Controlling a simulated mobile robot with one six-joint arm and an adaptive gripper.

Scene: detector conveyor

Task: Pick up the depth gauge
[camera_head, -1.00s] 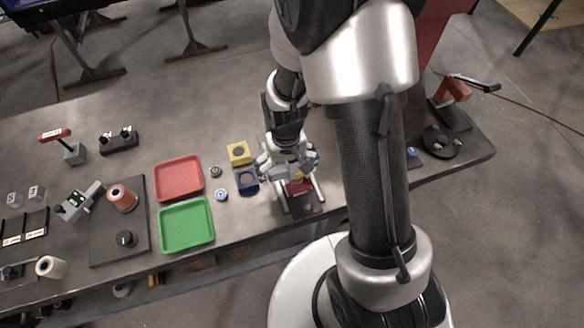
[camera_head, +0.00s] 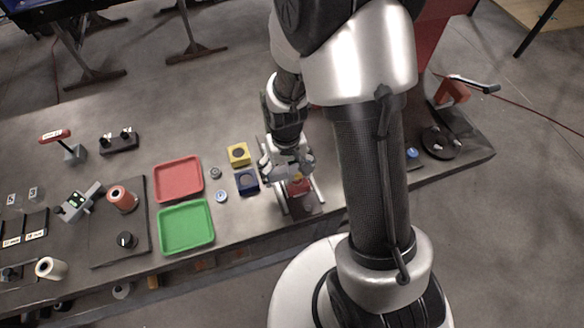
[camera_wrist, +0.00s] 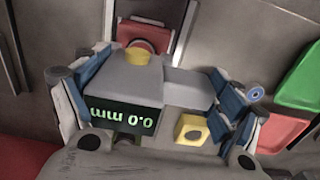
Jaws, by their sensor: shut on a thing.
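The depth gauge (camera_wrist: 125,90) is a grey block with a dark display reading 0.0 mm and a yellow button on top. In the wrist view it fills the middle, between the blue-padded fingers. My gripper (camera_wrist: 158,80) is shut on it. In the head view my gripper (camera_head: 288,168) points down over a dark stand with two pale rails (camera_head: 281,200) near the table's front edge. The gauge is mostly hidden there by the gripper. I cannot tell whether it is clear of the stand.
A yellow block (camera_head: 238,147) and a blue block (camera_head: 240,186) stand just left of the gripper. Beyond them are a red tray (camera_head: 178,180) and a green tray (camera_head: 187,227). A dark round fixture (camera_head: 441,143) stands at the right end of the table.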

